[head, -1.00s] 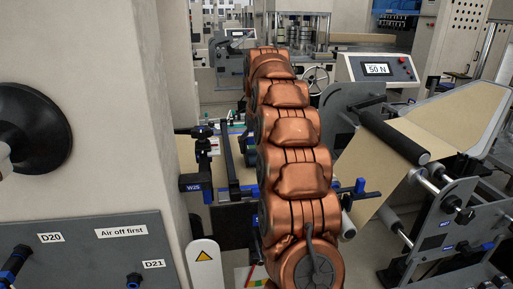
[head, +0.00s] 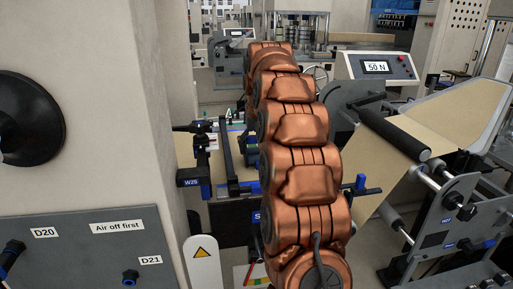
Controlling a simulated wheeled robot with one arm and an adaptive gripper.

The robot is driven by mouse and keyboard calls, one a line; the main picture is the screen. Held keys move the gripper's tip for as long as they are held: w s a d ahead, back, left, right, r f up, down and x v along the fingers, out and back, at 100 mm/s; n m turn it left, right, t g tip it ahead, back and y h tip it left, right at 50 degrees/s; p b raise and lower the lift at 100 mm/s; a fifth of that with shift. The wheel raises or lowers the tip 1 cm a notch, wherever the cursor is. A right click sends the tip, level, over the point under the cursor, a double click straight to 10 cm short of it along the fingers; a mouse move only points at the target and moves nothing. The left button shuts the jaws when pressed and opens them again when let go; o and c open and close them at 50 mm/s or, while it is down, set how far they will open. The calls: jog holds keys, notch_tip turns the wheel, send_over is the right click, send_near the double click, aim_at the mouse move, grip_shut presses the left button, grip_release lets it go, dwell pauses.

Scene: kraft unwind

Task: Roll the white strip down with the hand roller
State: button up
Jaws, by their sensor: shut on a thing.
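My copper-coloured arm reaches away from me through the middle of the head view, and its far end hides my gripper. I cannot make out the hand roller or the white strip; the arm covers much of the work area. Part of a flat kraft-covered bed (head: 241,172) shows just left of the arm, with dark and blue fittings around it. A wide kraft web (head: 450,112) runs over a black roller (head: 394,134) to the right of the arm.
A pale pillar (head: 95,105) stands close on the left, with a grey valve panel (head: 85,255) in front. A blue-ended clamp bar (head: 192,180) marked W25 projects beside the pillar. A display (head: 376,67) reading 50 N stands behind the web. Roller brackets (head: 445,225) crowd the right.

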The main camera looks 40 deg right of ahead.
jog(key=shift+s+a+f+b, duration=0.1)
jog(key=shift+s+a+b, duration=0.1)
jog(key=shift+s, duration=0.3)
jog(key=shift+s+a+f+b, duration=0.1)
jog(key=shift+s+a+b, duration=0.1)
jog(key=shift+s, duration=0.25)
jog(key=shift+c, duration=0.3)
jog(key=shift+s, duration=0.1)
jog(key=shift+s+a+b, duration=0.35)
jog(key=shift+s+b, duration=0.05)
jog(key=shift+s, duration=0.2)
jog(key=shift+c, duration=0.2)
jog(key=shift+r, duration=0.15)
jog(key=shift+w+r+p, duration=0.1)
jog(key=shift+r+p, duration=1.7)
jog(key=shift+r, duration=1.7)
